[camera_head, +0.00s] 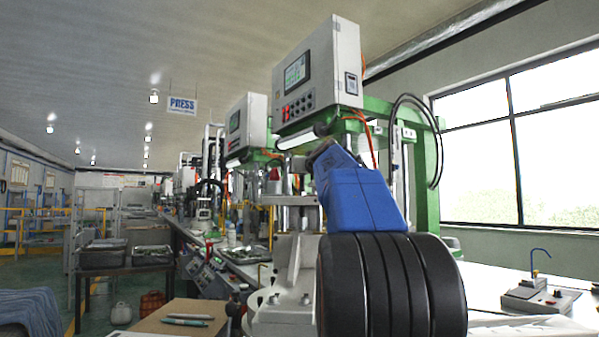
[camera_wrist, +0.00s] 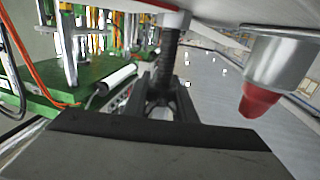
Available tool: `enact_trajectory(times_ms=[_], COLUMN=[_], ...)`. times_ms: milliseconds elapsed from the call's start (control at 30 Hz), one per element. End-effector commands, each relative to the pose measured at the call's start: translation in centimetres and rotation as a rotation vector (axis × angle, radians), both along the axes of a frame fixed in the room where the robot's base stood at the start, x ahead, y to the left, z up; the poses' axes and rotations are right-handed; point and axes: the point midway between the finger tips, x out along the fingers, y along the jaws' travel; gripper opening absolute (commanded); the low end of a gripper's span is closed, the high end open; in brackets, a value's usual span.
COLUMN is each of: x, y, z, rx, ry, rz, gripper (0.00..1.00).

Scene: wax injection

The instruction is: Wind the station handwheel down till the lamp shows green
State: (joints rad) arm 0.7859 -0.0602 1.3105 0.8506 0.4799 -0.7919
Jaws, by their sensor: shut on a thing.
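My gripper (camera_wrist: 170,108) shows in the wrist view with its dark fingers closed around the end of a dark, ribbed upright handle (camera_wrist: 170,55). The handle meets a pale round part at the top of the picture and appears to belong to the handwheel, whose rim I cannot make out. In the head view my blue arm reaches up to the press station and hides most of the gripper and wheel. A red-tipped metal cylinder (camera_wrist: 260,98) is to the right of the gripper, apart from it; it also shows in the head view (camera_head: 275,180). I cannot tell whether it is the lamp. No green lamp is clear.
A control box (camera_head: 305,80) with a screen and buttons hangs above the station on a green frame (camera_head: 425,170). A second box (camera_head: 245,125) stands behind it. Orange cables and black hoses run close to the arm.

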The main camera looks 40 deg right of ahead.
Motion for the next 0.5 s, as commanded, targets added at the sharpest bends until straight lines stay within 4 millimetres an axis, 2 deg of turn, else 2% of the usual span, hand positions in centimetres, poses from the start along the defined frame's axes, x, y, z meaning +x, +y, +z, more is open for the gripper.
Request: enact_trajectory(times_ms=[500], x=[0.38], y=[0.53], z=[-0.06], rx=[0.001], ry=[-0.004], rz=[0.228], gripper=[0.02])
